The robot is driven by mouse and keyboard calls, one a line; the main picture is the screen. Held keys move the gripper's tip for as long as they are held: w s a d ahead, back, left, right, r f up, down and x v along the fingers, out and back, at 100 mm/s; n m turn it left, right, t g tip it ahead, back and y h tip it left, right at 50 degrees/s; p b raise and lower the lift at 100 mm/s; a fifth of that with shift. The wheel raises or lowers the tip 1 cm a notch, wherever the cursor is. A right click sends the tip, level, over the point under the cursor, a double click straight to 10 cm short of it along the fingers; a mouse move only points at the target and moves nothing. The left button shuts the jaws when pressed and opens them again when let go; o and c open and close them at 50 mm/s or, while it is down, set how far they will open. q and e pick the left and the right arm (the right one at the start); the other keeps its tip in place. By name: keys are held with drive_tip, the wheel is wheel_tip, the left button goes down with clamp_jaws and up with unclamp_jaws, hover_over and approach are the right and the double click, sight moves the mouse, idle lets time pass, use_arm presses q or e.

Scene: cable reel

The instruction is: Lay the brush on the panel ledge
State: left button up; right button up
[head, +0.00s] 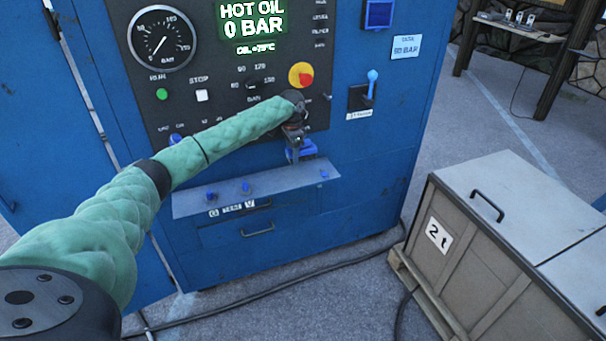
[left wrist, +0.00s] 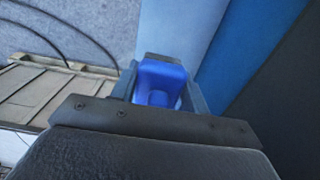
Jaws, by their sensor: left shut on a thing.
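The panel ledge (head: 215,205) is a narrow blue-grey shelf on the front of the blue cabinet, below the black control panel. My left gripper (head: 294,148) is above the right part of the ledge, shut on a blue thing that I take to be the brush (head: 303,154). In the left wrist view the blue brush (left wrist: 160,82) sits between the two dark fingers. Its full shape is hidden by the gripper, and I cannot tell whether it touches the ledge. My right gripper is not in view.
The control panel (head: 205,100), with a gauge and a red-and-yellow knob (head: 301,75), is close behind my arm. A blue-tipped lever (head: 372,82) is to the right. A crate (head: 480,255) stands on a pallet at lower right.

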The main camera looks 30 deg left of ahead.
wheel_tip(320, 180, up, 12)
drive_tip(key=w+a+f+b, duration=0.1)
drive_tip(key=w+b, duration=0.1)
use_arm(q)
drive_tip(key=d, duration=0.2)
drive_tip(key=s+d+r, duration=0.1)
drive_tip(key=d, duration=0.1)
drive_tip(key=s+d, duration=0.1)
drive_tip(key=d, duration=0.2)
drive_tip(key=shift+s+r, duration=0.15)
drive_tip(key=shift+r, duration=0.05)
drive_tip(key=p, duration=0.3)
hover_over(281, 180)
wheel_tip(281, 180, down, 7)
drive_tip(key=shift+d+r, duration=0.1)
drive_tip(key=shift+f+p, duration=1.05)
drive_tip(key=shift+f, duration=1)
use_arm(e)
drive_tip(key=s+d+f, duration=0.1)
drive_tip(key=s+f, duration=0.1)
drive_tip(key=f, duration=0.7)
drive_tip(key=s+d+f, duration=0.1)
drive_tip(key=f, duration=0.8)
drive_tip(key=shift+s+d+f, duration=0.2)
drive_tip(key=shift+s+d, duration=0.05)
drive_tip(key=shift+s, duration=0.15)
use_arm(q)
drive_tip(key=shift+f, duration=0.1)
drive_tip(key=o, duration=1.1)
drive_tip(key=shift+c, duration=0.2)
